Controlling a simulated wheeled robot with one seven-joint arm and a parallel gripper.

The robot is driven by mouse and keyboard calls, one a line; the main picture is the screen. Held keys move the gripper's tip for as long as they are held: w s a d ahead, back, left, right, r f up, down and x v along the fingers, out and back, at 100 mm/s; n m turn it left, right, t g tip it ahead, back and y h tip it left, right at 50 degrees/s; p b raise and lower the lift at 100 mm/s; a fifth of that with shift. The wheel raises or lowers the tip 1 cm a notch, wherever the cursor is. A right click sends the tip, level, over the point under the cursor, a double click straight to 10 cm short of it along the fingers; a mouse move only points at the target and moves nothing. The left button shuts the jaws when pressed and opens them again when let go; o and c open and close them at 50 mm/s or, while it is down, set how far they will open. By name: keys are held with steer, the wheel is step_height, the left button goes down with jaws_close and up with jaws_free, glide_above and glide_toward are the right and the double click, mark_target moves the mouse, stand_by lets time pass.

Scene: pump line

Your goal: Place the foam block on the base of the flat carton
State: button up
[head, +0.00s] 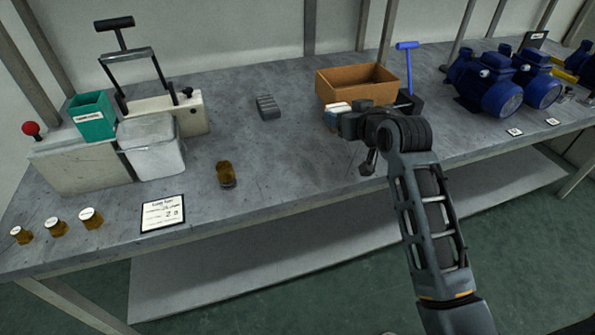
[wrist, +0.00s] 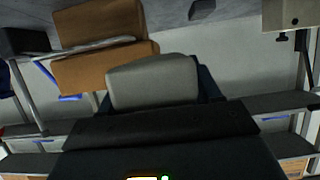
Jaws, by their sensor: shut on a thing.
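The flat carton (head: 357,84) is a brown, open-topped box standing toward the back of the bench. It also shows in the wrist view (wrist: 100,30), at the upper left. My gripper (head: 338,112) is in front of the carton's near left corner, over the bench. In the wrist view, a pale grey rounded block, which I take as the foam block (wrist: 153,80), sits at the jaws, which are shut on it. In the head view only a small pale part shows by the jaws. The carton's inner base is mostly hidden.
A dark grey ridged block (head: 267,107) lies left of the carton. A blue-handled tool (head: 407,65) stands at its right, with blue pumps (head: 490,85) beyond. A brown jar (head: 226,174) and a label card (head: 163,213) are nearer. The bench middle is clear.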

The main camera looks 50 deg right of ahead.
glide_above(298, 174)
step_height(298, 174, down, 7)
steer(key=shift+d+f, duration=0.1)
steer(key=shift+f+p, duration=0.35)
steer(key=shift+f, duration=1.35)
steer(key=shift+f, duration=0.25)
steer(key=o, duration=1)
steer(key=shift+r, duration=0.1)
steer(key=shift+b, duration=0.3)
steer(key=v, duration=0.7)
steer(key=shift+s+a+r+b, duration=0.1)
steer(key=shift+s+a+b, duration=0.05)
steer(key=shift+a+b, duration=0.25)
